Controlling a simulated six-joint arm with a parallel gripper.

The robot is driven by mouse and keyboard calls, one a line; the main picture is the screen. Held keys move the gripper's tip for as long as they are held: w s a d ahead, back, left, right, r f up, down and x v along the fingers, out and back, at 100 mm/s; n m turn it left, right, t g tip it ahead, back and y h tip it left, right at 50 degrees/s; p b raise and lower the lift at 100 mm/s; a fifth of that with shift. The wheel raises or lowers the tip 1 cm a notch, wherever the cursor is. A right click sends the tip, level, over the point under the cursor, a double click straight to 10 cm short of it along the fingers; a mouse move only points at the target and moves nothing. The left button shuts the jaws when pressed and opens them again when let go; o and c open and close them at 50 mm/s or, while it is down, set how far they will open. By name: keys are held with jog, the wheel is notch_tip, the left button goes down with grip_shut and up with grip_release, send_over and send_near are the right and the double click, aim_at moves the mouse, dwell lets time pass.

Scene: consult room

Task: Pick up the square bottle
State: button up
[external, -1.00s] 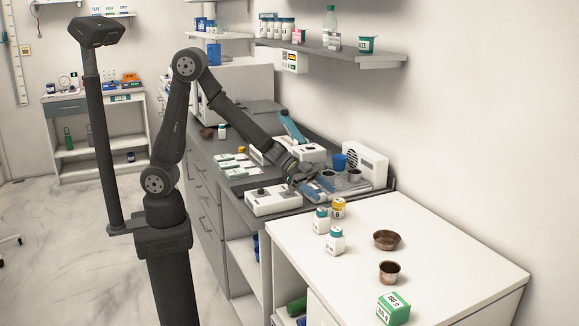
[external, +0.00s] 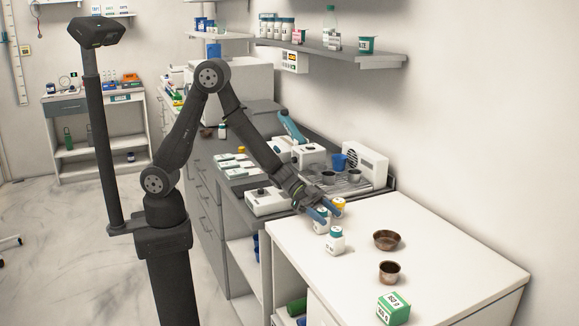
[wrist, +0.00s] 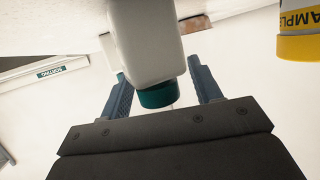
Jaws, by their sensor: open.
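The square bottle, white with a teal cap, stands upright on the white table; I take it to be the bottle (external: 320,227) just below my gripper (external: 328,210) in the external view. In the wrist view the square bottle (wrist: 148,42) lies ahead between the fingers' lines, its teal cap toward my palm. My gripper (wrist: 163,85) is open, with one blue finger on each side in the picture. It is not closed on the bottle; whether a finger touches it I cannot tell. The bottle's far end is cut off by the picture's top edge.
A second teal-capped white bottle (external: 335,241) stands close in front. A yellow-capped bottle (external: 339,204) is close on the right, also in the wrist view (wrist: 298,45). Two brown bowls (external: 387,240) (external: 389,272) and a green box (external: 393,308) stand farther along the table.

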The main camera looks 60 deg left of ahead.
jog(key=c, duration=1.1)
jog(key=shift+r, duration=0.15)
jog(key=shift+r, duration=0.5)
notch_tip(320, 180, up, 3)
jog(key=shift+f, duration=0.15)
jog(key=s+d+r, duration=0.1)
jog(key=s+r, duration=0.1)
jog(key=s, duration=0.1)
jog(key=s+d+r, duration=0.1)
jog(key=s+r, duration=0.1)
jog(key=s, duration=0.2)
jog(key=s+d+r, duration=0.2)
jog(key=s+r, duration=0.1)
jog(key=s, duration=0.1)
